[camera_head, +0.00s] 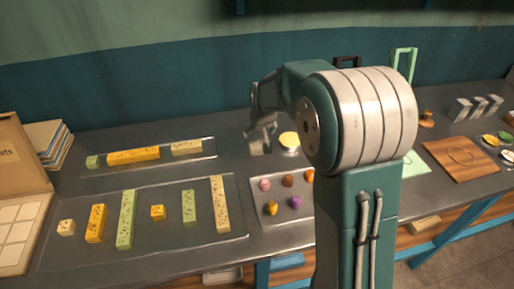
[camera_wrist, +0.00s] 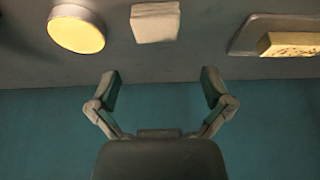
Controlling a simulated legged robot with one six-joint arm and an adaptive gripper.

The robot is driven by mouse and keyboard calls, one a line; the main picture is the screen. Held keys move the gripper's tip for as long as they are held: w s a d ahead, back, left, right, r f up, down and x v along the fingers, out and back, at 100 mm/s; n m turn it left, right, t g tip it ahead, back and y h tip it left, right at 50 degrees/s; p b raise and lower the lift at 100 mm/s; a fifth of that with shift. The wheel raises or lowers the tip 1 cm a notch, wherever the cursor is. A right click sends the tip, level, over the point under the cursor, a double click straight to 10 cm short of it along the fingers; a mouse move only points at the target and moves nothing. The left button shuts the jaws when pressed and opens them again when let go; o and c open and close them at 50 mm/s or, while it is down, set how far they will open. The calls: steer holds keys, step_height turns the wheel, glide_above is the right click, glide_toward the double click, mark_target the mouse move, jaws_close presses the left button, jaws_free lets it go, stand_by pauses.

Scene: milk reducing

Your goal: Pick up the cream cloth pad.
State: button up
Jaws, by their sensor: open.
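The cream cloth pad (camera_wrist: 155,22) is a small pale block on the grey table at the top of the wrist view. It lies between a round yellow-topped tin (camera_wrist: 77,30) and a tray (camera_wrist: 246,36). My gripper (camera_wrist: 161,78) is open and empty, its two fingers spread wide. The pad appears beyond the fingertips, roughly centred between them and apart from them. In the head view my gripper (camera_head: 263,130) hangs over the back of the table, left of the yellow-topped tin (camera_head: 289,141).
A back tray (camera_head: 205,160) holds yellow and green blocks. A larger front tray (camera_head: 150,245) holds several more. A tray of coloured balls (camera_head: 265,217) is near the front. A wooden board (camera_head: 470,170) lies right. The wall (camera_head: 120,80) stands close behind the table.

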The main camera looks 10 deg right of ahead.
mark_target(258, 145)
steer(key=x, duration=0.4)
steer(key=shift+f, duration=0.15)
steer(key=shift+w+d+f, duration=0.2)
steer(key=shift+d+f, duration=0.05)
steer(key=shift+f, duration=0.25)
steer(key=x, duration=0.3)
steer(key=shift+w+f, duration=0.25)
steer(key=shift+f, duration=0.1)
steer(key=shift+w+a+f, duration=0.1)
steer(key=shift+w+f, duration=0.1)
steer(key=shift+f, duration=0.25)
steer(key=c, duration=0.8)
